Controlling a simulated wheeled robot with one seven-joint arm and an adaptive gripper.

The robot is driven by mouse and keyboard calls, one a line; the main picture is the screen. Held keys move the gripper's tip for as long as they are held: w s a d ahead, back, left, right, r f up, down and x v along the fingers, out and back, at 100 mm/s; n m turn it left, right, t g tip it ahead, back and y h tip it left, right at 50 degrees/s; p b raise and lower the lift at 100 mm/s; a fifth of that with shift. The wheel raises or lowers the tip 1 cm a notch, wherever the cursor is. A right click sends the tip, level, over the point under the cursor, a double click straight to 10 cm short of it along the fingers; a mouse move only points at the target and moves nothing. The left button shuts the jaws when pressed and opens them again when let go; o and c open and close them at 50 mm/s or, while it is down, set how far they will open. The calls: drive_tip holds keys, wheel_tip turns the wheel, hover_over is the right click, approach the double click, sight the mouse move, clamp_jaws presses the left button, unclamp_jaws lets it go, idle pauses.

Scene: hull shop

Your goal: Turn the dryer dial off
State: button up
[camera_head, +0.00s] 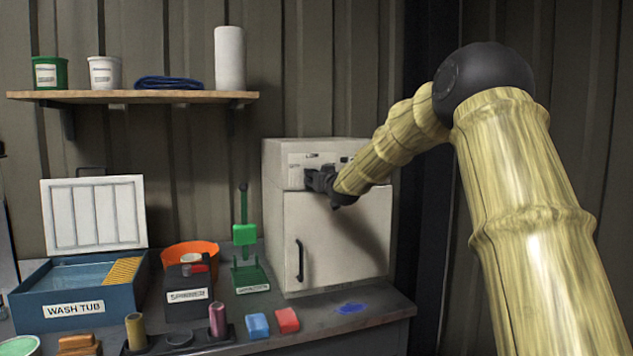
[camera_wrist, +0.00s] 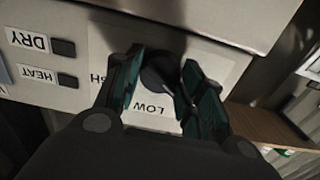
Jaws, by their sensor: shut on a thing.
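The dryer (camera_head: 335,235) is a white box cabinet on the bench, with a closed door and a dark vertical handle (camera_head: 299,261). Its control panel (camera_head: 300,160) runs along the top front. In the wrist view the dial (camera_wrist: 158,72) is a dark round knob on a white label, with "LOW" readable and another word partly hidden, ending in "SH". My gripper (camera_wrist: 160,85) has its two fingers on either side of the dial and is shut on it. In the head view my gripper (camera_head: 322,181) is at the panel and hides the dial. The dial's pointer cannot be made out.
Buttons marked DRY (camera_wrist: 63,47) and HEAT (camera_wrist: 68,80) sit beside the dial. Left of the dryer stand a green stand (camera_head: 246,250), a spinner (camera_head: 190,285) and a blue wash tub (camera_head: 75,295). Sponges (camera_head: 287,320) lie at the bench front. A shelf (camera_head: 135,97) hangs above.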

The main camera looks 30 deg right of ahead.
drive_tip(key=shift+f, duration=0.25)
idle(0.3)
drive_tip(key=o, duration=0.8)
drive_tip(key=shift+c, duration=0.2)
drive_tip(key=shift+r, duration=0.1)
drive_tip(key=v, duration=1.2)
drive_tip(key=shift+d, duration=0.15)
drive_tip(key=shift+f, duration=0.25)
